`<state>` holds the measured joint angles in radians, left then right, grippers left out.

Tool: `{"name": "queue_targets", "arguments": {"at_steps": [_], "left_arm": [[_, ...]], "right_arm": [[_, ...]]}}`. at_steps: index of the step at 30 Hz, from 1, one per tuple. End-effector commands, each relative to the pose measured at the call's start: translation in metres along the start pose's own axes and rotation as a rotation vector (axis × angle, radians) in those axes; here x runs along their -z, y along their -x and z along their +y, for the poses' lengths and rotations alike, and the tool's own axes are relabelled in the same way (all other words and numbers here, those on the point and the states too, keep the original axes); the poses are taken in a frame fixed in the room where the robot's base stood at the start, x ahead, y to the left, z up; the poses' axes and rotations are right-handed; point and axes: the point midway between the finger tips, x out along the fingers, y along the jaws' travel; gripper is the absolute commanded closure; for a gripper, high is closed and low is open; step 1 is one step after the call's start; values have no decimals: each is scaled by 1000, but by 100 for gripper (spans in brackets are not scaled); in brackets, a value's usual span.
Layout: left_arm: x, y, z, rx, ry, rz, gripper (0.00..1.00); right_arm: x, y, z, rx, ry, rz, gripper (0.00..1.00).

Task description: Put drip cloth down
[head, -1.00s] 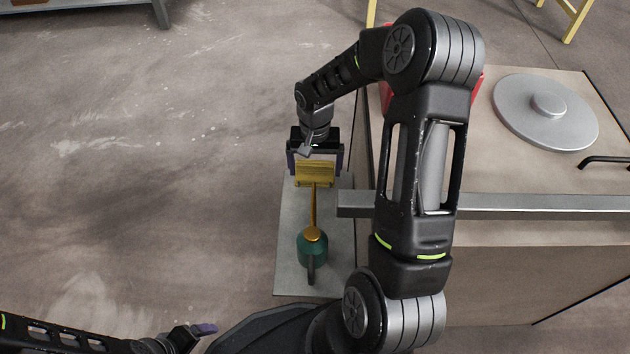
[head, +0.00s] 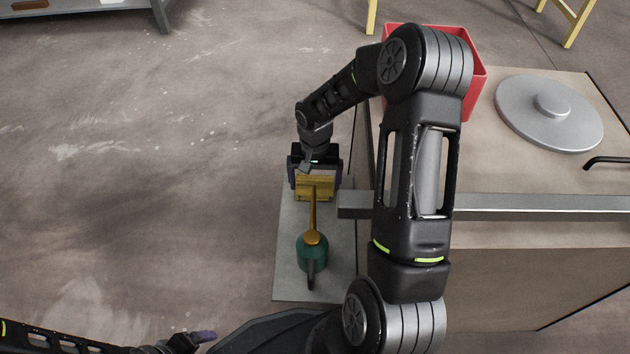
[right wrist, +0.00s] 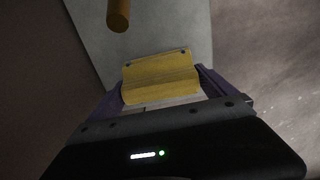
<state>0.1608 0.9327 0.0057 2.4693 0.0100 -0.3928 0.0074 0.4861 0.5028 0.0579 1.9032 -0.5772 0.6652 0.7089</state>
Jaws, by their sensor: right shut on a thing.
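I cannot tell whether the cloth touches the slab or the spout. My left gripper (head: 203,337) is low at the left, partly cut off by the frame edge; its opening is unclear.
A brown-topped bench (head: 490,180) with a grey front bar (head: 520,203) stands right of the slab. On it are a round grey disc (head: 575,125) and a red bin (head: 475,85), partly behind my arm. Open floor (head: 150,180) lies to the left.

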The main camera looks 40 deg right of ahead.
Motion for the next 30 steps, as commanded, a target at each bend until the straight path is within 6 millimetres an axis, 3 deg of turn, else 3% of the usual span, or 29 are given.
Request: {"name": "queue_targets", "arguments": {"at_steps": [2,3,4,11,17,30], "left_arm": [[0,-3,-1,0,0,1,15],[0,-2,-1,0,0,1,15],[0,-2,-1,0,0,1,15],[0,-1,0,0,0,1,15],[0,6,2,0,0,-2,15],[-3,39,12,0,-2,-18,15]], "right_arm": [[0,-4,0,0,0,0,46],[0,-2,0,0,0,0,2],[0,-2,0,0,0,0,0],[0,-2,0,0,0,0,0],[0,12,0,0,0,2,0],[1,97,0,1,0,3,0]]}}
